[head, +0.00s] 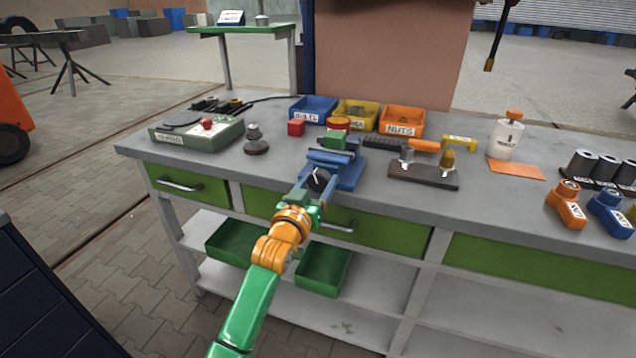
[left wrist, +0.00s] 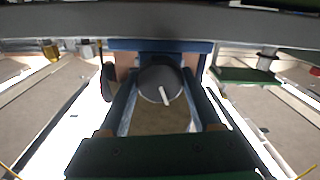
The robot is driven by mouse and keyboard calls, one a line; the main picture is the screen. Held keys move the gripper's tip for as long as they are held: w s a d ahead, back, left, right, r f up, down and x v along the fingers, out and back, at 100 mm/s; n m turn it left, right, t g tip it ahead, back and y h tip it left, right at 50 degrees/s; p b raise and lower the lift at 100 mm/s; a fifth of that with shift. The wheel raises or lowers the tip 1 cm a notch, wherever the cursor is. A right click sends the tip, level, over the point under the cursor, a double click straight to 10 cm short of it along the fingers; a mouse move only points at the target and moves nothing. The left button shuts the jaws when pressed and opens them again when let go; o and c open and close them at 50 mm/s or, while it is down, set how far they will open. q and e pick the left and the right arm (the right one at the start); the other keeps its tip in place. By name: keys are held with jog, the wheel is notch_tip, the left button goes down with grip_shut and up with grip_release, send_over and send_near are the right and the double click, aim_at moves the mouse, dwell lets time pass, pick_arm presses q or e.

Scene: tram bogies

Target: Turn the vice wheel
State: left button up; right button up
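The blue vice (head: 345,170) stands at the front edge of the grey bench, with a green block (head: 333,141) at its jaws. Its dark round wheel (head: 318,180) faces me and carries a white mark. In the left wrist view the wheel (left wrist: 154,82) is centred, its mark pointing down and slightly right. My left gripper (head: 318,190) is at the wheel, one finger on each side. In the left wrist view the fingers of my left gripper (left wrist: 160,92) flank it closely; whether they press on it is unclear. My right gripper is not in view.
A grey-green case (head: 196,136) and a dark weight stand left of the vice. Blue, yellow and orange bins (head: 402,122) stand behind it. A dark stand (head: 423,177) with metal parts is close on the right. Green drawers (head: 380,230) lie below the bench edge.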

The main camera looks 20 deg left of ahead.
pick_arm(q)
jog(key=shift+c, duration=0.6)
jog(key=shift+r+m+p, duration=0.15)
jog(key=shift+m+p, duration=0.5)
jog(key=shift+m, duration=0.15)
jog(key=m+p, duration=0.1)
jog(key=m, duration=0.2)
jog(key=shift+m+p, duration=0.3)
jog(key=shift+p, duration=0.1)
jog(key=m+p, duration=0.1)
jog(key=m, duration=0.2)
jog(key=shift+d+m+p, duration=0.1)
jog(key=shift+m+p, duration=0.25)
jog(key=shift+m, duration=1.35)
jog(key=shift+f, duration=0.2)
jog(key=o, duration=1.4)
